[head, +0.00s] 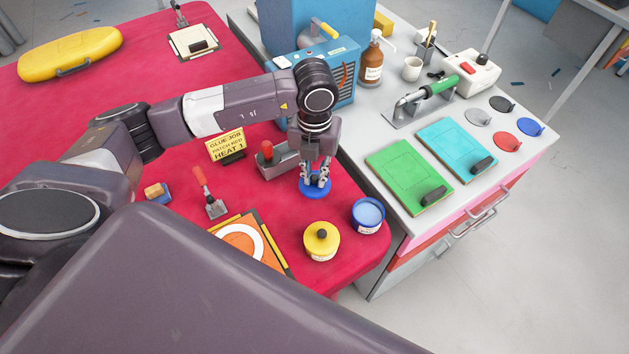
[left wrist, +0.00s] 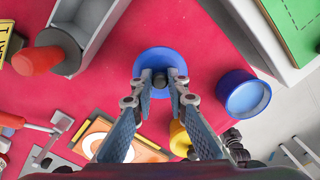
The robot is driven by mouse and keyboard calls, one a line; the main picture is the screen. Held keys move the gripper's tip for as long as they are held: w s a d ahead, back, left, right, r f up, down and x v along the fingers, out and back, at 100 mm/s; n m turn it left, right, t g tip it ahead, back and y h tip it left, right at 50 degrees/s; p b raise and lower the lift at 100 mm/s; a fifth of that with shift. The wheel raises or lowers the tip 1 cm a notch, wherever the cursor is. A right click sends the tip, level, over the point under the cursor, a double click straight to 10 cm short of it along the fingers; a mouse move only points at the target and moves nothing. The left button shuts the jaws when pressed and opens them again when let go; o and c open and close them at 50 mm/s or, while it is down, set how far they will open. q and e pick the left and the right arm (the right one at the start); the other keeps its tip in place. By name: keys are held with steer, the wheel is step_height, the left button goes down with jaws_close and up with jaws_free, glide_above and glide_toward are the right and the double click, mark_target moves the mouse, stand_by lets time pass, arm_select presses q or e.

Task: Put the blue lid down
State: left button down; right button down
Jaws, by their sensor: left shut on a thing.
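The blue lid (head: 316,191) is a round disc with a dark knob. My left gripper (head: 315,178) points down and is shut on that knob. In the left wrist view the blue lid (left wrist: 152,60) lies beyond the fingertips, with the knob between them (left wrist: 166,78). The lid is over the red table top; I cannot tell whether it touches the cloth or hangs just above it. The open blue tub (head: 368,215) stands to the lid's right, near the table edge, apart from it. My right gripper is not in view.
A yellow lidded tub (head: 321,241) stands in front of the lid. A grey tray (head: 281,162) with a red-handled thing is just left of it. A scraper (head: 211,198) and an orange board (head: 240,240) lie further left. The grey counter (head: 400,222) borders the table on the right.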

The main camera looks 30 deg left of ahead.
mark_target(315, 181)
arm_select(q)
step_height(315, 181, down, 4)
steer(key=shift+r+p, duration=0.25)
steer(key=shift+p, duration=0.05)
steer(key=shift+f, duration=0.1)
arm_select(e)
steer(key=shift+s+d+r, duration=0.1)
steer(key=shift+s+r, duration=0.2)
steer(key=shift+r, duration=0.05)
arm_select(q)
steer(key=shift+f, duration=0.1)
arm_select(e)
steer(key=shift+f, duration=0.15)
arm_select(q)
steer(key=shift+f+b, duration=0.15)
steer(key=shift+b, duration=0.15)
steer(key=c, duration=1.9)
jaws_free()
steer(key=shift+r, duration=0.2)
